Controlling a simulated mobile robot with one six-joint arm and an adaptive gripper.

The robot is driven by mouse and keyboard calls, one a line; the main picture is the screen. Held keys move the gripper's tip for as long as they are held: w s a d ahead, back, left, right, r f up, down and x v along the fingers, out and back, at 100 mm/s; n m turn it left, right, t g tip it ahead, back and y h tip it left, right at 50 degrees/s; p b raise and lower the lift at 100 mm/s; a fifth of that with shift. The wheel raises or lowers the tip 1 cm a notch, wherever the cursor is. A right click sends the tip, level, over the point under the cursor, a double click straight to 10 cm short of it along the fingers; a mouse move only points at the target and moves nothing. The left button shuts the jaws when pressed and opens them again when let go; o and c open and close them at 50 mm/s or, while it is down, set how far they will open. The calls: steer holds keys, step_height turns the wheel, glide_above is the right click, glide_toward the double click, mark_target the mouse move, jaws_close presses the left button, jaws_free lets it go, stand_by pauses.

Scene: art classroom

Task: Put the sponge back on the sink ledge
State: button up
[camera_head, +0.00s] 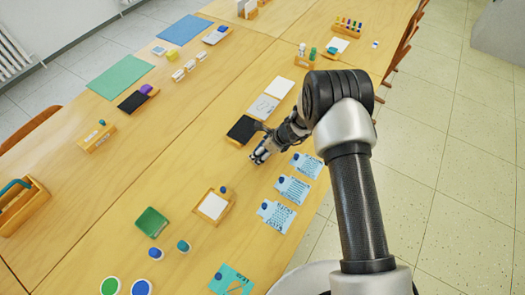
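I cannot pick out a sponge for certain. A small green block (151,222) lies on the near left part of the wooden table, and a small purple item (148,89) sits at a dark pad farther left; either is too small to identify. No sink ledge is clearly visible. My gripper (258,150) is low over the table, beside the right corner of a black pad (241,130) and left of the blue printed sheets. Its fingers are small and dark, so their opening and any contact are unclear.
Blue printed sheets (291,189) lie along the right table edge. A small framed white card (213,206) and round coloured lids (141,287) are nearer. A wooden caddy (20,207) stands at left. Chairs (404,42) line the far right side. The tiled floor (455,170) at right is clear.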

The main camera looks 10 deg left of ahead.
steer(key=c, duration=0.6)
steer(key=shift+r, duration=0.1)
